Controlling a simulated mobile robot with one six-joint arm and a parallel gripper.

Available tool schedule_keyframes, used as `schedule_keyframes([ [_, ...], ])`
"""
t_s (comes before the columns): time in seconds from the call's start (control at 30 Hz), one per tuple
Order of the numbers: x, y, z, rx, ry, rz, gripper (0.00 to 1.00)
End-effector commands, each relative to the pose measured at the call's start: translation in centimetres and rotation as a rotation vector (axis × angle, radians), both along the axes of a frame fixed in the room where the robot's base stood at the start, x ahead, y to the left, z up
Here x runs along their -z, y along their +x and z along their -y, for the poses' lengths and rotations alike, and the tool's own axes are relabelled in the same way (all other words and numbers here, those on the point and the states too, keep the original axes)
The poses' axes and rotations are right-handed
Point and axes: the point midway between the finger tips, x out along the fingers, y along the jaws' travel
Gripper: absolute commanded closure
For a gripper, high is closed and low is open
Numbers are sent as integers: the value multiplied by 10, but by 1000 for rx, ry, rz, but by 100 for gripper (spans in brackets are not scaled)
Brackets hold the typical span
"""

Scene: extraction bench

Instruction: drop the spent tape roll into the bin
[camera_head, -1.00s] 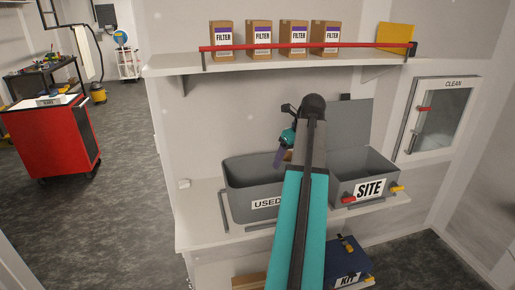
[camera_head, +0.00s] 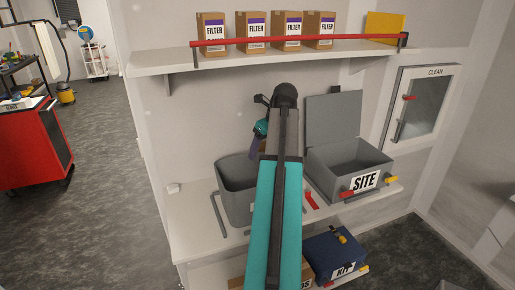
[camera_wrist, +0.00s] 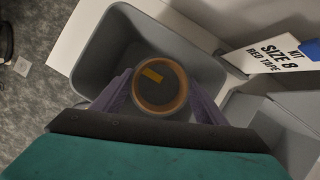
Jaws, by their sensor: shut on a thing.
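The tape roll (camera_wrist: 184,93), a brown-orange ring with a dark middle and a yellow patch, sits between the purple fingers of my gripper (camera_wrist: 160,95) in the wrist view. My gripper is shut on it. Behind the roll in that view is the open grey bin (camera_wrist: 96,62), with its inside showing around the roll. In the head view the bin (camera_head: 236,205) stands on the lower shelf, partly covered by my arm, and my gripper (camera_head: 257,158) is above it. The roll is mostly hidden there by my arm.
An open grey SITE box (camera_head: 350,160) with its lid up stands right of the bin. A red piece (camera_head: 312,200) lies between them. An upper shelf (camera_head: 160,62) with filter boxes and a red rail overhangs behind.

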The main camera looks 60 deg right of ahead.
Motion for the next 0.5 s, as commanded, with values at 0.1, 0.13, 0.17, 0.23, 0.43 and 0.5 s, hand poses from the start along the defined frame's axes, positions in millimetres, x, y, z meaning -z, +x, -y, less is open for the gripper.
schedule_keyframes([
  [0.1,0,3,-2,-4,0,0,55],
  [0.13,0,3,-2,-5,0,0,55],
  [0.17,0,4,-3,-6,0,0,55],
  [0.23,0,4,-3,-8,0,0,55],
  [0.43,2,5,-4,-9,1,0,55],
  [0.5,5,5,-5,-9,1,0,55],
])
